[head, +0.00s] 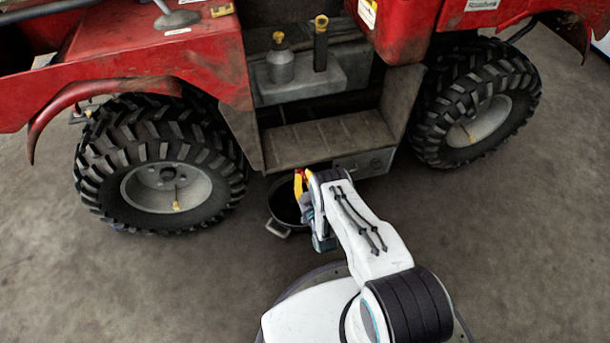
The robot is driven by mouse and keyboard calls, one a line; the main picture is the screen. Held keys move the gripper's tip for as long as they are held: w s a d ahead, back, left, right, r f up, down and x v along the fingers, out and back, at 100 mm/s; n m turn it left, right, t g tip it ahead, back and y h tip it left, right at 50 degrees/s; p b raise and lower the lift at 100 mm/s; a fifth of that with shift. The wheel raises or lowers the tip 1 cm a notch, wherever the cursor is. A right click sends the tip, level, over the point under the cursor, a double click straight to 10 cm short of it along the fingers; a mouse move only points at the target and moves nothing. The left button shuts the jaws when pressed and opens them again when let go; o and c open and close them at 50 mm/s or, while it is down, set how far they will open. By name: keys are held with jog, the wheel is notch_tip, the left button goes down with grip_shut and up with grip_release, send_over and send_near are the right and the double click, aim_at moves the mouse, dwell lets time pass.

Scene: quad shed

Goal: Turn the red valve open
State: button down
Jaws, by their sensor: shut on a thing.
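A small red part (298,185), which looks like the red valve, shows below the front edge of the quad's grey step, with a bit of yellow beside it. My gripper (306,192) is at this red part and shut on it. My white arm and wrist hide most of the fingers and much of the valve. How far the valve is turned cannot be told from this view.
A dark round pan (285,206) with a light handle stands on the floor beneath the step (325,140). Quad tyres stand at left (160,165) and right (478,105). A grey bottle (280,66) and a dark bottle (321,48) sit above the step. Concrete floor (120,285) is clear in front.

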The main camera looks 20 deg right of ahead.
jog(key=shift+w+a+r+n, duration=0.1)
jog(key=shift+w+r+n, duration=0.2)
jog(key=shift+r+n, duration=0.25)
jog(key=shift+f+n, duration=0.1)
jog(key=shift+n, duration=0.15)
jog(key=c, duration=1.3)
grip_release()
jog(key=shift+o, duration=1)
jog(key=shift+s+f, duration=0.1)
jog(key=shift+f, duration=0.05)
jog(key=shift+f, duration=0.15)
